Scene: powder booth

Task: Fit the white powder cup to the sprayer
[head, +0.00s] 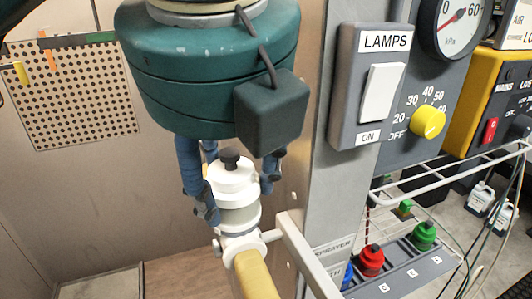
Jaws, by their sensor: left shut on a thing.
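My left gripper (237,200), a teal body with blue fingers, comes down from the top and is shut on the white powder cup (235,178). The cup has a black knob on top and a greyish band lower down, and it looks upright. Directly below it is the sprayer (255,277), with a white collar and a yellow body, at a pale bracket beside the post marked SPRAYER. The cup's lower end meets the sprayer's white collar in the picture; I cannot tell whether it is seated. My right gripper is not in view.
A grey post carries a LAMPS switch (382,92). Beside it are a yellow knob (427,121) and a gauge (455,20). A rack (405,277) at lower right holds red (371,262), green (424,236) and blue cups. A perforated panel (85,95) is on the left wall.

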